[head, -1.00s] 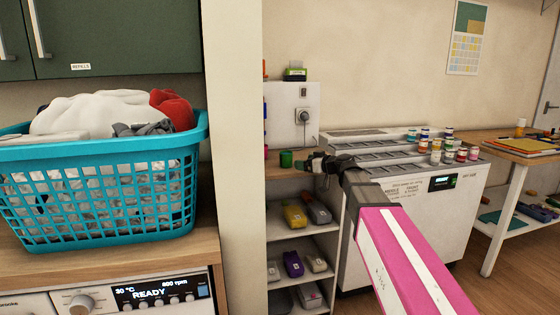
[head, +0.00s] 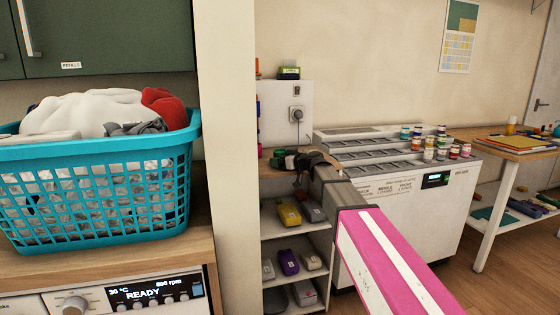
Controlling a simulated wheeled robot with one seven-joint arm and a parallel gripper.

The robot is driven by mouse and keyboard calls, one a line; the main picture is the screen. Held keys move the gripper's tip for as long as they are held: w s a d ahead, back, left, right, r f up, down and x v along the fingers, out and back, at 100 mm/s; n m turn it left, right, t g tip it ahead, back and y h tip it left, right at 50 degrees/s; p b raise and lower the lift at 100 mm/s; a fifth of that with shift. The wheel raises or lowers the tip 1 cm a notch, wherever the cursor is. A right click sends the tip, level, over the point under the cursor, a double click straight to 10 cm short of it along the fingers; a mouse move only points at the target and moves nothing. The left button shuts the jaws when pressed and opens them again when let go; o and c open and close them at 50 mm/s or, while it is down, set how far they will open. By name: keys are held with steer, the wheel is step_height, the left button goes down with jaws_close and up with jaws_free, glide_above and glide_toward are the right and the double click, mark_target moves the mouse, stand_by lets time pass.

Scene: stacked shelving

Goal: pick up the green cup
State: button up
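The small green cup (head: 277,159) stands on the wooden top of the white shelf unit, in the middle of the head view. My arm reaches in from the lower right. My dark gripper (head: 291,160) is right at the cup, on its right side, and overlaps part of it in the picture. The fingers are small and dark here, so I cannot tell whether they are around the cup, touching it or just beside it.
The shelf unit (head: 325,240) holds several small packets on its lower shelves. A white machine with paint jars (head: 428,154) is to the right. A blue laundry basket (head: 95,190) is at the left, past a wall edge.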

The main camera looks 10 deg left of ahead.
steer(key=c, duration=1)
steer(key=shift+c, duration=0.3)
steer(key=shift+r, duration=0.25)
steer(key=shift+r, duration=0.6)
steer(key=f+v, duration=0.2)
steer(key=v, duration=1.5)
steer(key=shift+s+d+f, duration=0.3)
steer(key=shift+d+f, duration=0.1)
steer(key=shift+d, duration=0.05)
